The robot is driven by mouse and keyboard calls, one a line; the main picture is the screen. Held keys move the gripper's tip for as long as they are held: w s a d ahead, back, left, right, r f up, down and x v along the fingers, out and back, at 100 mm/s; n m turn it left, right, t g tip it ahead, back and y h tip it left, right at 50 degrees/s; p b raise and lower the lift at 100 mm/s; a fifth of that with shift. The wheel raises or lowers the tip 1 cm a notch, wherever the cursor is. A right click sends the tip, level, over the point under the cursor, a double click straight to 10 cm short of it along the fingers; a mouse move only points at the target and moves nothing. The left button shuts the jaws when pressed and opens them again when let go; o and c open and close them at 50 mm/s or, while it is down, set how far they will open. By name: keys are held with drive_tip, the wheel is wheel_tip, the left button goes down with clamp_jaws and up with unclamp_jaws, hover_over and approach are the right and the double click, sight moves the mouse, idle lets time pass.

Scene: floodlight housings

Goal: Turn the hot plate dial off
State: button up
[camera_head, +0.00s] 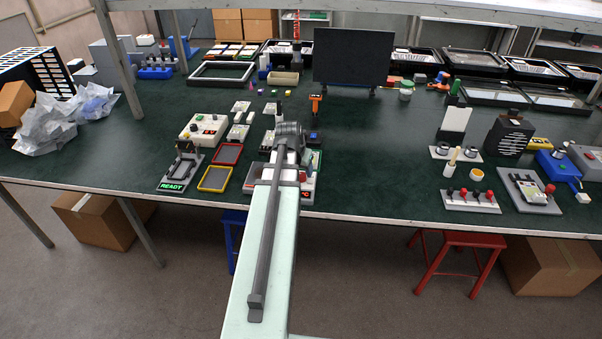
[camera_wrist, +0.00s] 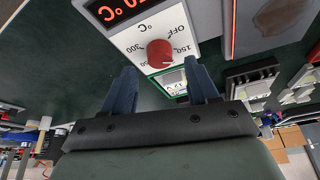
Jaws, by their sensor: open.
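The hot plate (camera_wrist: 205,22) shows in the wrist view as a white panel with a lit red °C display, upside down. Its red round dial (camera_wrist: 160,52) sits among the printed marks OFF, 150 and 300. I cannot tell surely which mark it points to. My gripper (camera_wrist: 160,68) is open and empty, with its two dark blue fingers apart. The dial appears between and just beyond the fingertips; contact is not visible.
A black monitor (camera_head: 352,57) stands behind.

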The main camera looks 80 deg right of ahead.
sight(302, 174)
drive_tip(key=shift+x, duration=1.5)
drive_tip(key=shift+c, duration=0.4)
drive_tip(key=c, duration=0.9)
